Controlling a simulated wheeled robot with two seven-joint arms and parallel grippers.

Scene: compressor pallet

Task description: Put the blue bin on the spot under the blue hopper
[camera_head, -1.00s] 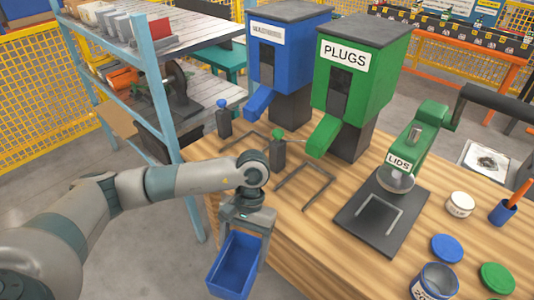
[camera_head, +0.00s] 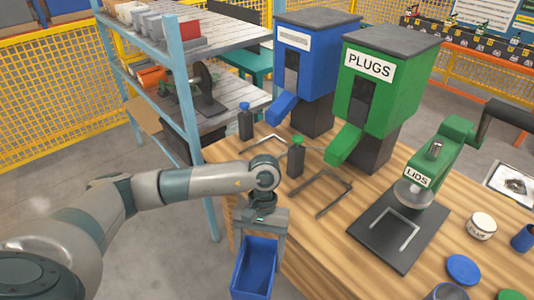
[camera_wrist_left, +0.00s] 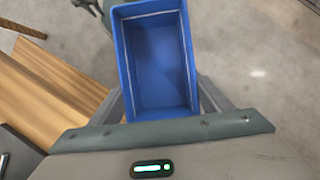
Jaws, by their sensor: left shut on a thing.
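A blue bin (camera_head: 254,268) hangs in my left gripper (camera_head: 260,238) in front of the table's near left edge, above the floor. It looks empty in the left wrist view (camera_wrist_left: 158,62), with a finger on each side of it. The blue hopper (camera_head: 305,62) stands at the back left of the wooden table, its blue chute (camera_head: 282,108) pointing toward the front left. An angular grey bracket mark (camera_head: 268,143) lies on the table below that chute. My right gripper is not in view.
A green PLUGS hopper (camera_head: 385,88) stands right of the blue one, with another bracket mark (camera_head: 325,192) before it. Bottles with a blue cap (camera_head: 246,122) and a green cap (camera_head: 297,158) stand near the brackets. A LIDS press (camera_head: 420,185) is at right. A shelf (camera_head: 180,85) rises at left.

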